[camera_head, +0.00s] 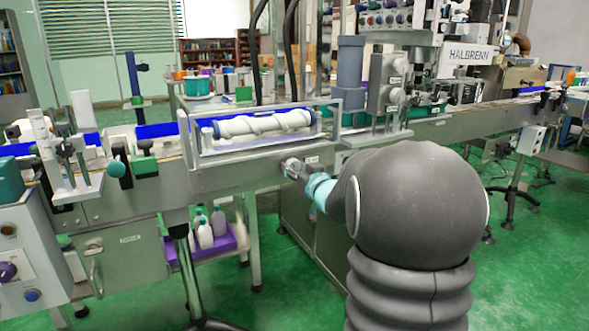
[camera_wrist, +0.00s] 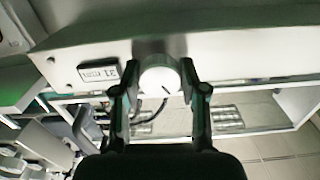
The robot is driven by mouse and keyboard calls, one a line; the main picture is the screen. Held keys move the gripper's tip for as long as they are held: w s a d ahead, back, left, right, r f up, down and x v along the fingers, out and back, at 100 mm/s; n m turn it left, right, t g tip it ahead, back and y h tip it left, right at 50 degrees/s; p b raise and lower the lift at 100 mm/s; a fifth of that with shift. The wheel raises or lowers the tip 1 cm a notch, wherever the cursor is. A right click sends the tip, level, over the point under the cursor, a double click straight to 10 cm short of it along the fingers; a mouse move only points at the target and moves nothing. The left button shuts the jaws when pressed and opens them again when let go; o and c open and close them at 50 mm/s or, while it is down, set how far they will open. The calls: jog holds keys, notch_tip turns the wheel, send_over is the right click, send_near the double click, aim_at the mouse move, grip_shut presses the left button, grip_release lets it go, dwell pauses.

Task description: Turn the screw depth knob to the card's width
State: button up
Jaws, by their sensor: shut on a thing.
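The screw depth knob (camera_head: 291,167) is a round pale knob on the front face of the conveyor, below the white spiral screw (camera_head: 265,124). In the wrist view the knob (camera_wrist: 160,78) shows a dark pointer line on its face. My gripper (camera_wrist: 160,90) has one finger on each side of the knob and is shut on it. In the head view my gripper (camera_head: 304,174) reaches the knob from the right, partly hidden by my arm. A small readout (camera_wrist: 98,72) beside the knob seems to read 31 mm. I cannot make out the card.
The conveyor's front rail (camera_head: 220,181) runs along both sides of the knob. A grey machine with dials (camera_head: 388,85) stands above it to the right. Bottles (camera_head: 205,232) stand on a purple shelf below. The green floor in front is open.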

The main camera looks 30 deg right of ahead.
dwell(0.3)
jog(key=o, duration=1.1)
jog(key=shift+o, duration=0.2)
jog(key=s, duration=1.2)
jog(key=shift+d, duration=0.2)
